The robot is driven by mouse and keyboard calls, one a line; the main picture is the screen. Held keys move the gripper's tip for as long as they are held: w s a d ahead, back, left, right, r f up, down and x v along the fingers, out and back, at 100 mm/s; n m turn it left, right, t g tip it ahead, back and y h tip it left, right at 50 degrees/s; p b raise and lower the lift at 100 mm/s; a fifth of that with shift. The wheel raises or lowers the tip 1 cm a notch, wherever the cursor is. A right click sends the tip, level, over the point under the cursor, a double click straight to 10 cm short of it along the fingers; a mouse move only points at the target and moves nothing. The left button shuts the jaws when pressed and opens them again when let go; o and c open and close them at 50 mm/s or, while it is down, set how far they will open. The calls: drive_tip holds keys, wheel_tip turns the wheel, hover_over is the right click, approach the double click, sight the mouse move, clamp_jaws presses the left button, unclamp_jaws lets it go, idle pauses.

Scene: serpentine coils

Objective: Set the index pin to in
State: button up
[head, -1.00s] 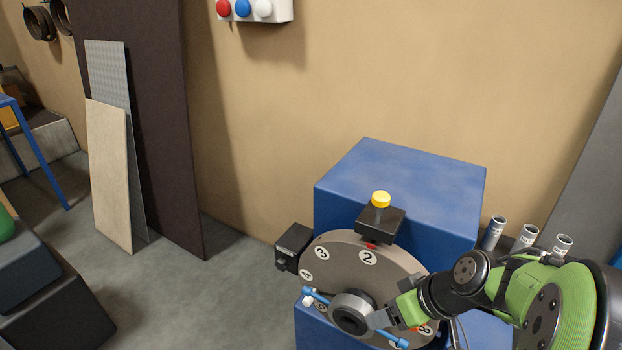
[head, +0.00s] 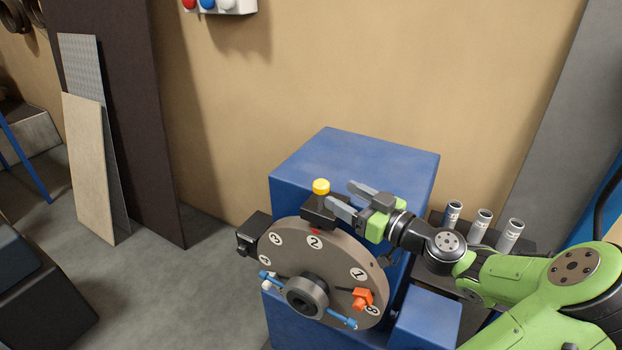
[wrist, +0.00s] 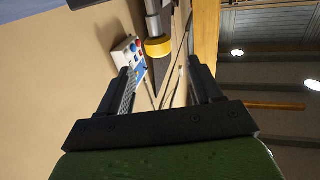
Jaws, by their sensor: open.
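The index pin shows as a yellow knob (head: 321,187) standing upright on a black block (head: 322,208) above the rim of the round grey dial (head: 290,262). A red mark below the block sits at the number 2. My gripper (head: 350,198) is open and empty, just right of the knob, with its fingers pointing left toward it. In the wrist view the yellow knob (wrist: 158,47) lies ahead, in the gap between the fingers (wrist: 160,72). I see no contact with it. How deep the pin sits inside the block is hidden.
The dial is on a blue housing (head: 355,165) and carries a blue-ended bar, a dark hub (head: 306,296) and an orange block (head: 362,297). Several grey cylinders (head: 484,219) stand at the right. A button box (head: 220,5) hangs on the wall.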

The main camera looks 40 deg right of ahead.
sight(315, 180)
drive_tip(key=w, duration=0.9)
drive_tip(key=shift+w+a+p, duration=0.3)
drive_tip(key=shift+a+p, duration=0.05)
drive_tip(key=shift+c, duration=0.3)
drive_tip(key=shift+f, duration=0.1)
clamp_jaws()
